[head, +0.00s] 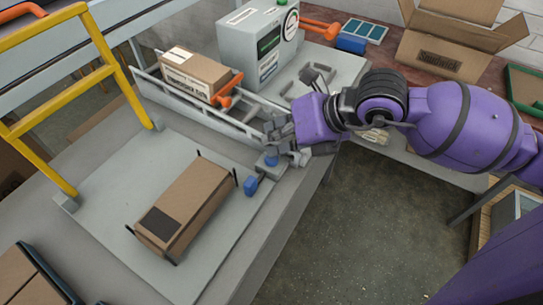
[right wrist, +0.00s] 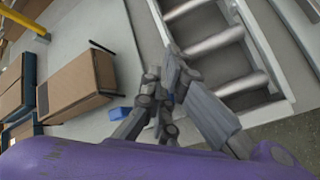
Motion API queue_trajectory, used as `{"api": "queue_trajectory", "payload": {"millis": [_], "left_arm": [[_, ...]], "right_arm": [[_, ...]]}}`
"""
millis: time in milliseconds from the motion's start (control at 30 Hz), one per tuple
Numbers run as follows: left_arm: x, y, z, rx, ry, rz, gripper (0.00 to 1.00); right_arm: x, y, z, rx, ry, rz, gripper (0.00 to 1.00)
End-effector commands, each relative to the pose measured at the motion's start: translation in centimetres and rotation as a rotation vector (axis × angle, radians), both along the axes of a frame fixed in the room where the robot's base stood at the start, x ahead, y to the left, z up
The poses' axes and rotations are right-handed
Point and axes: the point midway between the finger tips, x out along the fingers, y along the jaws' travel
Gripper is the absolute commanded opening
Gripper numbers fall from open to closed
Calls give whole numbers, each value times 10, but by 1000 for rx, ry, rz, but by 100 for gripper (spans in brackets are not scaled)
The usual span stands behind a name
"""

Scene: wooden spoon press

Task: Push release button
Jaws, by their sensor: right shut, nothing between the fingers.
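A small blue button (head: 271,160) on a grey base sits at the edge of the grey table, just below my right gripper. My right gripper (head: 274,146) is shut and empty, with its fingers pointing down close to the button. I cannot tell whether they touch. In the right wrist view the gripper (right wrist: 172,62) covers most of the button area. My left gripper is not in view.
A brown carton (head: 185,208) lies between dark posts on the grey platform (head: 105,215). Another carton (head: 195,73) sits on the roller conveyor (head: 240,113). A grey machine (head: 240,45) with a dial stands behind. A yellow frame (head: 110,60) rises at the left.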

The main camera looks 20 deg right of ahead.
Motion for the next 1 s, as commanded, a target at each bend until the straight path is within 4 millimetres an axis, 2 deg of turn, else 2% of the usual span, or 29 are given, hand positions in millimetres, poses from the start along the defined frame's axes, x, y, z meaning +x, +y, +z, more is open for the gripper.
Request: {"api": "queue_trajectory", "payload": {"millis": [1000], "left_arm": [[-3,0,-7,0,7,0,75]], "right_arm": [[0,0,-11,0,1,0,0]]}}
